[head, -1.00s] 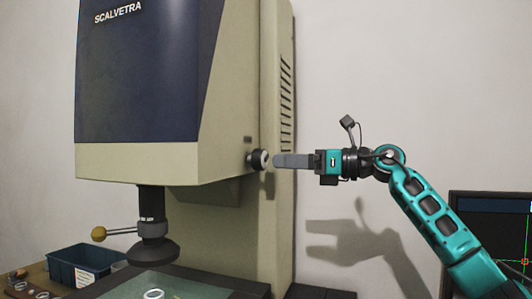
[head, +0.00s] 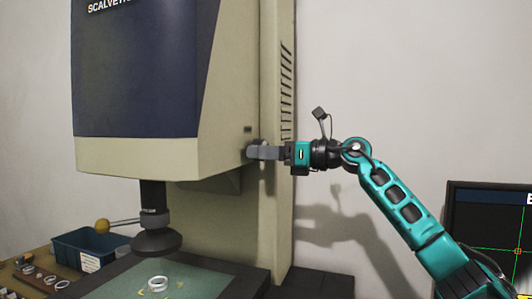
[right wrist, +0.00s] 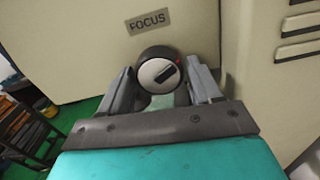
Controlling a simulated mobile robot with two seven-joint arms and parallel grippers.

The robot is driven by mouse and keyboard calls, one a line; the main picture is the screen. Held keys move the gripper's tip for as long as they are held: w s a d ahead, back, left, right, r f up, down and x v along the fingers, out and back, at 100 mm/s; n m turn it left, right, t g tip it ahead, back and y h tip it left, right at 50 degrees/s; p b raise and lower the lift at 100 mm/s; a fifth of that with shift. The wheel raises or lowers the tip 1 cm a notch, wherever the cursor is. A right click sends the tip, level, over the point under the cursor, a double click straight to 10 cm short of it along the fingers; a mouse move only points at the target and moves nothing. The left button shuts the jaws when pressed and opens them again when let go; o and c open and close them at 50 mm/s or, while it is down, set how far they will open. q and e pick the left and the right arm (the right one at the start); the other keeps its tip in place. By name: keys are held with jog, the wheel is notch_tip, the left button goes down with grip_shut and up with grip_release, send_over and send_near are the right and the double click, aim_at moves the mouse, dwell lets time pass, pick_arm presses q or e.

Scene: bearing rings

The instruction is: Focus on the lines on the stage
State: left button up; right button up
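The focus knob (right wrist: 158,70) is black with a pale face, a dark bar and a red mark, below a FOCUS label (right wrist: 147,21) on the measuring machine's side. My right gripper (head: 258,152) is at this knob in the head view. In the right wrist view its two fingers (right wrist: 160,80) stand on either side of the knob, with what look like narrow gaps. The stage (head: 205,282) is a greenish plate under the lens (head: 156,242). A pale ring (head: 158,284) and small yellowish lines lie on it. My left gripper is not in view.
A monitor (head: 490,215) with a green crosshair stands at the right, partly behind my right arm. A blue bin (head: 85,250) and several rings on a wooden board (head: 35,275) are at the left. The wall beside the machine is clear.

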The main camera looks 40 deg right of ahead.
jog(key=c, duration=0.7)
jog(key=shift+n, duration=0.3)
jog(key=n+b, duration=0.1)
jog(key=n, duration=0.1)
jog(key=shift+d+n, duration=0.1)
jog(key=shift+n, duration=0.2)
jog(key=n, duration=0.3)
jog(key=shift+n, duration=0.3)
pick_arm(q)
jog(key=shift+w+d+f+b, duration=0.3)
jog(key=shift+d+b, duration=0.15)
jog(key=shift+b, duration=0.15)
pick_arm(e)
jog(key=n, duration=0.4)
jog(key=shift+d+n, duration=0.1)
jog(key=shift+n, duration=0.3)
jog(key=shift+r, duration=0.1)
